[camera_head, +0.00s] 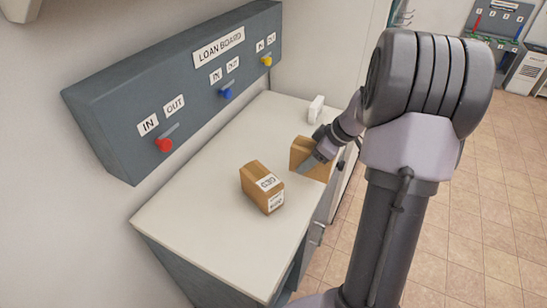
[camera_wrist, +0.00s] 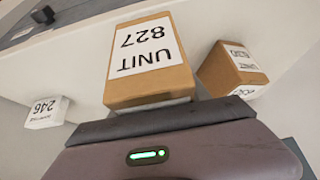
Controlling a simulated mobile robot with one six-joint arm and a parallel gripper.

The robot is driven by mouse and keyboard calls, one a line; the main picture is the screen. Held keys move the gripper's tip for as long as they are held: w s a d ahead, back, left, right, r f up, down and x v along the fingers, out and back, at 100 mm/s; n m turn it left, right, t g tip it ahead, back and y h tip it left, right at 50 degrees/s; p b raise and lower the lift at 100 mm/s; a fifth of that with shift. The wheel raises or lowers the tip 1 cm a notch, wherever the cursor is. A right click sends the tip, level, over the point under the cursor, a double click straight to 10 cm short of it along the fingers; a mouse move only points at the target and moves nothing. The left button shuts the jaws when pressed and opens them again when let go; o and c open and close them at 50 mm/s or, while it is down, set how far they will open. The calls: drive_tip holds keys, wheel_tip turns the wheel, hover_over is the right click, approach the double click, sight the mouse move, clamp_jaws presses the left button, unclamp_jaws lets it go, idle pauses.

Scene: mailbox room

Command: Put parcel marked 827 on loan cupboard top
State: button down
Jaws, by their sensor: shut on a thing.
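The parcel marked 827 (camera_wrist: 150,84) is a brown box with a white "UNIT 827" label, large in the wrist view. In the head view the same brown parcel (camera_head: 302,150) is at the right edge of the loan cupboard top (camera_head: 215,185), a pale flat surface below the loan board. My gripper (camera_head: 313,161) is shut on this parcel; in the wrist view my gripper (camera_wrist: 155,122) covers its near end. I cannot tell whether the parcel touches the top or is held just above it.
Another brown parcel (camera_head: 262,186) with white labels stands on the top, left of and nearer than the held one. A small white box (camera_head: 316,108) marked 246 (camera_wrist: 46,112) stands behind. The loan board (camera_head: 190,85) with coloured levers overhangs the left side. The near top is clear.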

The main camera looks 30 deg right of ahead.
drive_tip(key=w, duration=0.7)
drive_tip(key=w+f+b, duration=0.1)
drive_tip(key=w, duration=0.3)
drive_tip(key=shift+w+a+f, duration=0.1)
drive_tip(key=shift+a, duration=0.2)
drive_tip(key=shift+f+b, duration=0.8)
drive_tip(key=shift+f, duration=0.85)
drive_tip(key=shift+f, duration=0.1)
drive_tip(key=shift+f+b, duration=0.15)
drive_tip(key=shift+b, duration=0.15)
drive_tip(key=c, duration=0.5)
unclamp_jaws()
